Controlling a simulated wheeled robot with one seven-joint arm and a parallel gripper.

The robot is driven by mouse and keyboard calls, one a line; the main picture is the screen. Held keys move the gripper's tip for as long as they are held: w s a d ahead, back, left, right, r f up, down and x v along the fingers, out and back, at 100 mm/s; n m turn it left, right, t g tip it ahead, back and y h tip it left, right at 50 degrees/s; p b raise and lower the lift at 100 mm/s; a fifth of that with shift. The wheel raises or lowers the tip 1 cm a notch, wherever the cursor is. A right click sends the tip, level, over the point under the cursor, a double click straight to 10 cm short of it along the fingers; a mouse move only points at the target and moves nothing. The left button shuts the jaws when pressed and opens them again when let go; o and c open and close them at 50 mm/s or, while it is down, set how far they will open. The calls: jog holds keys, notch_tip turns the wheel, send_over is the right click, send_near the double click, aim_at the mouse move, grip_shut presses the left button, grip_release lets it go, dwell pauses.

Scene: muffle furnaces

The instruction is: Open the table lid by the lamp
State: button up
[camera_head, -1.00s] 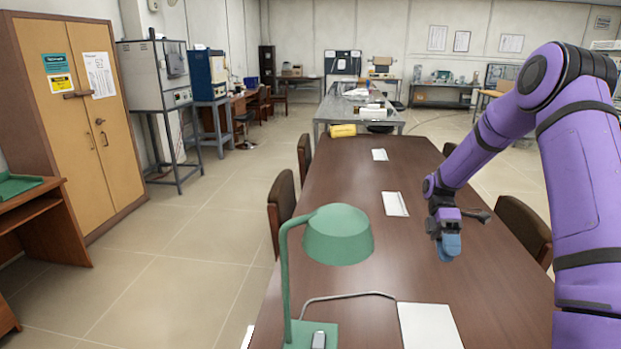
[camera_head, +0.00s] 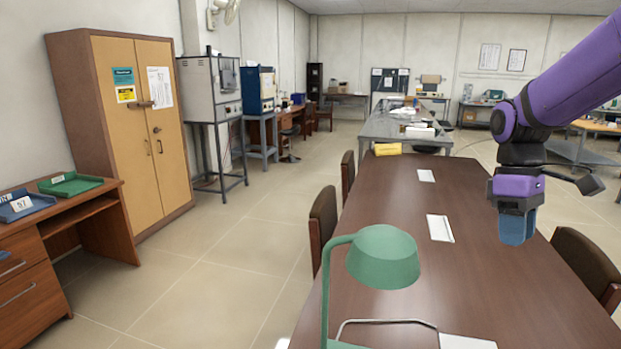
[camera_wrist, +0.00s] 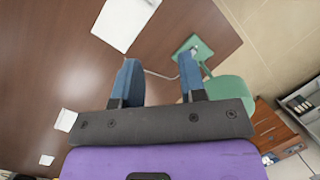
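The green lamp (camera_head: 383,257) stands on the long brown table at the near left; its base is cut off in the head view. A flat white panel (camera_head: 467,342) lies right of the lamp, mostly cut off by the bottom edge. It shows larger in the wrist view (camera_wrist: 122,22), near the lamp's base (camera_wrist: 195,48). I cannot tell whether it is a lid or paper. My gripper (camera_head: 517,230) hangs above the table's right side, fingers down. In the wrist view its blue fingers (camera_wrist: 158,80) are apart with nothing between them.
Further white flat pieces (camera_head: 440,228) (camera_head: 426,175) lie along the table (camera_head: 480,265). A yellow object (camera_head: 388,149) is at its far end. Chairs (camera_head: 322,230) (camera_head: 588,262) flank both sides. A desk with trays (camera_head: 75,184) and a cabinet (camera_head: 140,130) stand left; the floor between is clear.

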jog(key=s+a+r+m+t, duration=0.2)
jog(key=s+r+m+t, duration=0.1)
jog(key=s, duration=0.4)
jog(key=s+a+r+m+t, duration=0.2)
jog(key=s+r+m+t, duration=0.1)
jog(key=s, duration=0.5)
jog(key=shift+s+a+r+m+t, duration=0.2)
jog(key=shift+m+t, duration=0.3)
jog(key=shift+t, duration=0.8)
